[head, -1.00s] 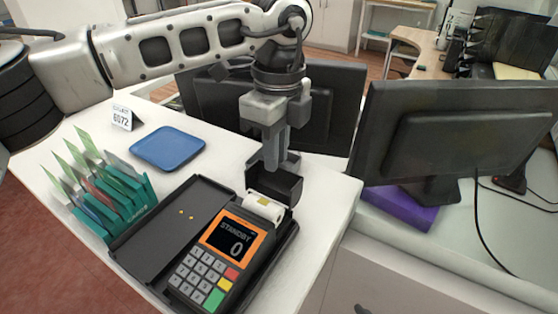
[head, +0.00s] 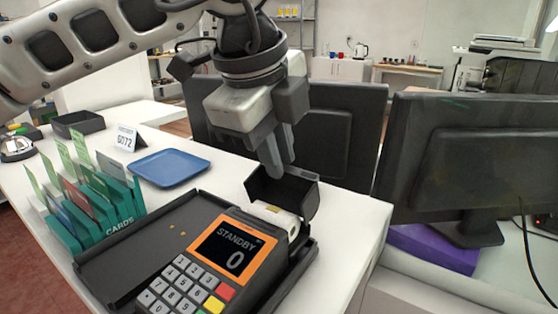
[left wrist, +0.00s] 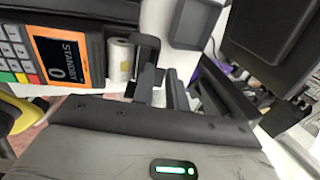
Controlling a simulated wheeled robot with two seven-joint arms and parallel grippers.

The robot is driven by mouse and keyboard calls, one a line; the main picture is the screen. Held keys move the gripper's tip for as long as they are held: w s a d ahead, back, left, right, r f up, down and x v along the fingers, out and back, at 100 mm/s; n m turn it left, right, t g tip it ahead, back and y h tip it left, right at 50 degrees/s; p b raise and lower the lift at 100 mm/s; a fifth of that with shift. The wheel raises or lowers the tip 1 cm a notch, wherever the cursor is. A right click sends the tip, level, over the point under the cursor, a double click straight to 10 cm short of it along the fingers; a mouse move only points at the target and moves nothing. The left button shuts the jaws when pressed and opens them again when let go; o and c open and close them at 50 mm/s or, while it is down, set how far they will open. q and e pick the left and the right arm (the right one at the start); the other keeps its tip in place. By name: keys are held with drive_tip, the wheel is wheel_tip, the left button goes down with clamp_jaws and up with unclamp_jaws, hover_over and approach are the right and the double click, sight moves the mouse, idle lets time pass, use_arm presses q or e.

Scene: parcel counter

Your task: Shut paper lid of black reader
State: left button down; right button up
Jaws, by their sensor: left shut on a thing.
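The black reader (head: 228,255) sits on a black tray on the white counter, its orange-framed screen reading STANDBY 0. Its black paper lid (head: 298,196) stands open at the reader's far end. The white paper roll (head: 273,217) is exposed in front of it. My left gripper (head: 278,160) is shut on the lid's upper edge; the exact contact is partly hidden. The left wrist view shows the lid (left wrist: 148,52) by my left gripper (left wrist: 163,88), with the paper roll (left wrist: 120,62) and reader (left wrist: 75,55) beside it. My right gripper is not in view.
A teal card holder (head: 105,212) and a blue tray (head: 170,166) stand to the left, with a number sign (head: 128,138) behind. Dark monitors (head: 345,140) stand close behind and right of my gripper. Bare counter (head: 352,235) lies right of the reader.

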use_arm(q)
drive_tip(key=c, duration=1.5)
unclamp_jaws()
drive_tip(key=shift+o, duration=0.2)
drive_tip(key=shift+r, duration=0.1)
drive_tip(key=v, duration=1.5)
drive_tip(key=shift+r+p, duration=0.4)
drive_tip(key=shift+p, duration=0.05)
drive_tip(key=shift+a, duration=0.1)
